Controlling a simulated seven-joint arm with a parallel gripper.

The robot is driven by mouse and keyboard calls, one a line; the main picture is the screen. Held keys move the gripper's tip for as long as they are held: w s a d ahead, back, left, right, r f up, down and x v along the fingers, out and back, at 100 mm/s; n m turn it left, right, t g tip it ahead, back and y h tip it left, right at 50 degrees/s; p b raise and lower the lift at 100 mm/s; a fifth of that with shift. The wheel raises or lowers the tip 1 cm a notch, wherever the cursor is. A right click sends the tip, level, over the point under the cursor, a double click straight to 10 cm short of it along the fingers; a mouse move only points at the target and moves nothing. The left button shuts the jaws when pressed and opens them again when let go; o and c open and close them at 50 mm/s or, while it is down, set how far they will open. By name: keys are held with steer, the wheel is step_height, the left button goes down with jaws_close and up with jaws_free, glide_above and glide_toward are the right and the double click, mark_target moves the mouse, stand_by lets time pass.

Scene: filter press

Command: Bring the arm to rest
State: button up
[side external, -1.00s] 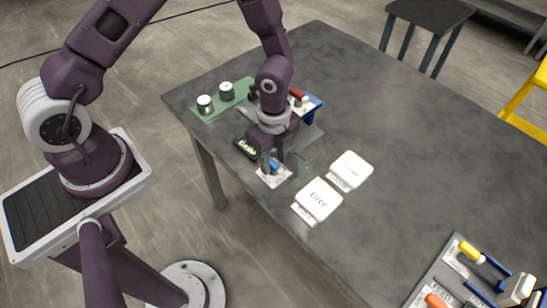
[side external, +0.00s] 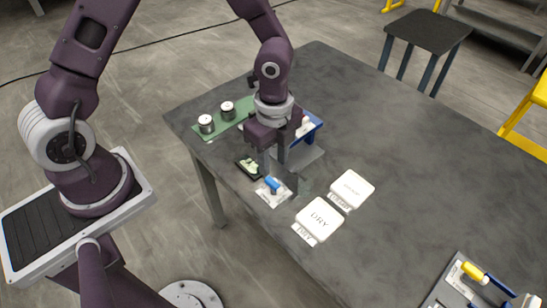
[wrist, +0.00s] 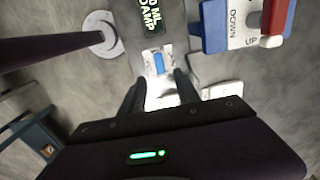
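My gripper (side external: 279,172) hangs above the front edge of the dark table, fingers pointing down. In the wrist view (wrist: 160,88) its two fingers are apart with nothing held between them. A small blue piece (side external: 274,184) lies on a white plate (side external: 268,198) just below the fingers. The blue piece also shows beyond the fingertips in the wrist view (wrist: 158,63).
A black display (side external: 248,167), partly reading "ML" and "DAMP", sits near the blue piece. Behind is a blue-sided press (side external: 313,128) with a red lever (wrist: 275,18). White pads, one marked DRY (side external: 320,216), lie right. The green mat (side external: 228,119) holds two metal cylinders.

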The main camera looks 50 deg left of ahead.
steer(key=s+a+r+n+t+y, duration=0.1)
steer(key=s+a+r+n, duration=0.3)
steer(key=r, duration=0.5)
steer(key=s+a+r+n+t+y, duration=0.1)
steer(key=a+r+n+t, duration=0.1)
steer(key=a+r+n, duration=0.45)
steer(key=s+d+r+n+t+h, duration=0.2)
steer(key=s+d+r+n, duration=0.1)
steer(key=s+r+n, duration=0.4)
steer(key=s+r, duration=0.2)
steer(key=s, duration=0.2)
steer(key=shift+s+d+t, duration=0.2)
steer(key=shift+s+t, duration=0.1)
steer(key=shift+n, duration=0.25)
